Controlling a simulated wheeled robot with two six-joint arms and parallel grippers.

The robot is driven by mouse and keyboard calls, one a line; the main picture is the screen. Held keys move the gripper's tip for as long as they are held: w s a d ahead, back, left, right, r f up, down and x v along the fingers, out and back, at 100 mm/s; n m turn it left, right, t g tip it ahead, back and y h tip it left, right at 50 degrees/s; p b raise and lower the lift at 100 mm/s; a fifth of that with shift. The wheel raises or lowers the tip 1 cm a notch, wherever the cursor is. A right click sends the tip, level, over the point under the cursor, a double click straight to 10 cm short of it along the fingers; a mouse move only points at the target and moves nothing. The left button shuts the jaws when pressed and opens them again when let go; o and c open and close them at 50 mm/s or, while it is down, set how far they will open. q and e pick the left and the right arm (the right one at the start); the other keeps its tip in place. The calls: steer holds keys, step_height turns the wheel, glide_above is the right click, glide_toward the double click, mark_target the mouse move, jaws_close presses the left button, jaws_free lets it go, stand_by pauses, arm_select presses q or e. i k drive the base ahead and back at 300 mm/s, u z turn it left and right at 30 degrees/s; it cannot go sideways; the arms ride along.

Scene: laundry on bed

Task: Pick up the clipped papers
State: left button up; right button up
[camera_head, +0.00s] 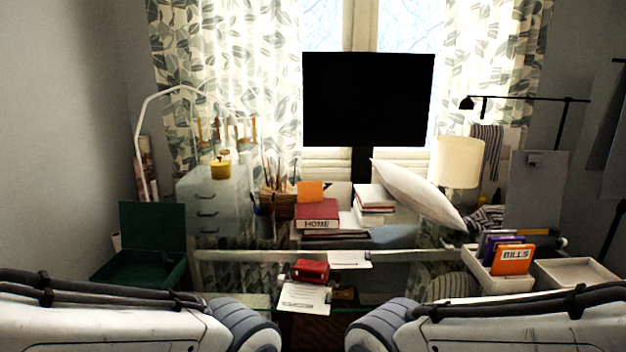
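A white sheet with dark printing (303,298) lies on the glass desk, near the front middle. A small red object (310,270) sits at its back edge; I cannot tell whether it is a clip. A smaller white paper (350,259) lies behind it to the right. A grey board with a clip-like piece at its top (537,190) stands upright at the right. I cannot tell which of these are the clipped papers. My two arms come in at the lower left and lower right. Neither gripper shows.
A red book marked HOME (316,215) and stacked books stand at the desk's back, beside a white pillow (418,195). A green open box (150,245) is at left. A white box (500,281) holds a BILLS folder (513,260) at right. An empty white tray (575,275) adjoins it.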

mark_target(299, 299)
steer(key=u, duration=0.65)
steer(key=i, duration=1.3)
steer(key=z, duration=1.25)
